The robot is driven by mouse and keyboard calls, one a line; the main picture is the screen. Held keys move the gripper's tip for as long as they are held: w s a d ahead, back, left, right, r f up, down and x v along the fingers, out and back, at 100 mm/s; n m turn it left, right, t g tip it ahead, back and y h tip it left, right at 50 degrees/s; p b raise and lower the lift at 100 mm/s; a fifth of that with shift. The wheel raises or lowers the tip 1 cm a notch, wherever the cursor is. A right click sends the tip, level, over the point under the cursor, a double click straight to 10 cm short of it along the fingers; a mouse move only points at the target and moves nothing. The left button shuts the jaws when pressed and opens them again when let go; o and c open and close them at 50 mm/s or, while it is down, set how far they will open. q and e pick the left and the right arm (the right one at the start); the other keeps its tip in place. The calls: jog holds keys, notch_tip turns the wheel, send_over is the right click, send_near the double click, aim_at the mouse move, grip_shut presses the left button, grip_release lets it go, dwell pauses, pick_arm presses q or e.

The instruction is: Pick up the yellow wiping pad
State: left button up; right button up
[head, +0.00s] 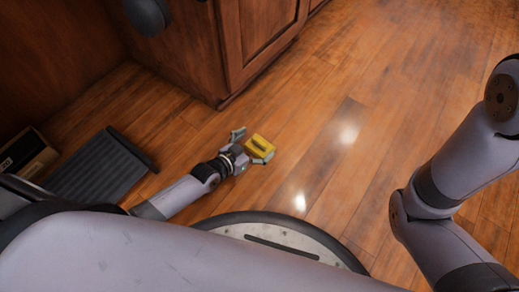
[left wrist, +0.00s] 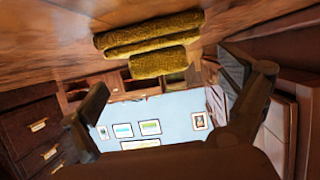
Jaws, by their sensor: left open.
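The yellow wiping pad (head: 262,141) lies on the wood floor in the head view, just beyond the tips of my left arm. In the left wrist view the pad (left wrist: 150,42) is fuzzy and ridged and sits at the top middle. My left gripper (head: 250,146) is open, with its two fingers on either side of the pad's near part. In the left wrist view the fingers of my left gripper (left wrist: 180,80) are spread wide, with the pad above the gap; contact cannot be told. My right gripper is out of view.
A wooden cabinet (head: 245,42) stands beyond the pad. A dark ribbed panel (head: 98,168) and a small box (head: 27,152) lie on the left. The floor (head: 385,110) right of the pad is clear. Framed pictures (left wrist: 150,128) show in the left wrist view.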

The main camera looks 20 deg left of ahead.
pick_arm(q)
jog(key=shift+b+x, duration=0.45)
jog(key=shift+x, duration=0.65)
jog(key=shift+r, duration=0.1)
jog(key=shift+c, duration=0.5)
jog(key=c, duration=1.4)
